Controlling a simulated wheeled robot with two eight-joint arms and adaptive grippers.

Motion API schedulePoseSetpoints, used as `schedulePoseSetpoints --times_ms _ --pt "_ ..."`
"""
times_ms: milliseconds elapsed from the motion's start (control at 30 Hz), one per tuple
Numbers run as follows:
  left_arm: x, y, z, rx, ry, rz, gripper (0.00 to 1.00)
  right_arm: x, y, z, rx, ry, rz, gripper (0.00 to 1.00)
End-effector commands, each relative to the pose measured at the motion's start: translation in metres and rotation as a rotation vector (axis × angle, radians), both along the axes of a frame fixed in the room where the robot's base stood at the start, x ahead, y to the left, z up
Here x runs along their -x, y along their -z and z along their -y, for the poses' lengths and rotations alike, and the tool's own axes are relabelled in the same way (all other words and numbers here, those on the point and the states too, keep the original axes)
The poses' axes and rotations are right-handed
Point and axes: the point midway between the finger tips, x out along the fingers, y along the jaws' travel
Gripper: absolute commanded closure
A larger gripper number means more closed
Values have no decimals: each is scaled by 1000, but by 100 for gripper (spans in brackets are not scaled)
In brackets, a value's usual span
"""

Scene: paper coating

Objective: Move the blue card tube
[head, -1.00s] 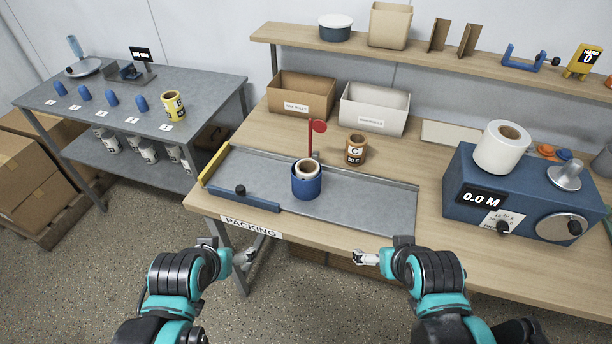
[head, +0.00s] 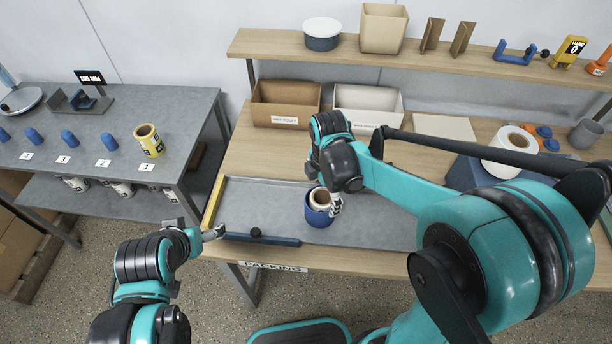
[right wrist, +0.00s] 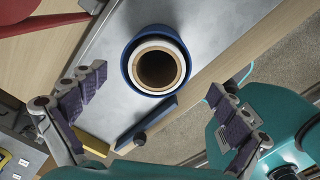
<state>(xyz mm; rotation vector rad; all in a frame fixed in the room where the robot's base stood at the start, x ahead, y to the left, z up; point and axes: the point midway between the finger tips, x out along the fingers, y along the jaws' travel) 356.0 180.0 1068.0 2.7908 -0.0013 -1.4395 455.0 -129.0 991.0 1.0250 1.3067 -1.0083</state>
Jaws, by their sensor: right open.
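The blue card tube (head: 316,217) stands upright on the grey metal tray (head: 275,194) on the packing table. A cream roll with a brown core (head: 321,199) sits inside it. In the right wrist view the blue tube (right wrist: 127,68) shows from above as a ring around the cream roll (right wrist: 158,68). My right gripper (head: 335,204) is at the tube's right side in the head view, partly hidden by its own arm.
A blue bar with a dark knob (head: 262,238) lies along the tray's front edge, and a yellow strip (head: 213,201) along its left. Brown (head: 285,103) and white (head: 367,107) bins stand behind. My right arm covers much of the table's right side.

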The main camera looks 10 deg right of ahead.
Motion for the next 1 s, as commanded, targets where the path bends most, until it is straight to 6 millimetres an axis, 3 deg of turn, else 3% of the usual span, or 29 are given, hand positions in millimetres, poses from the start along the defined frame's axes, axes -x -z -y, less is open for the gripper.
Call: schedulePoseSetpoints --times_ms 533,1000 --pt "0 0 0 0 0 0 16 -3 7 -2 3 -64 -19 0" --pt "0 23 0 0 0 0 16 -3 72 -2 3 -62 -18 0"
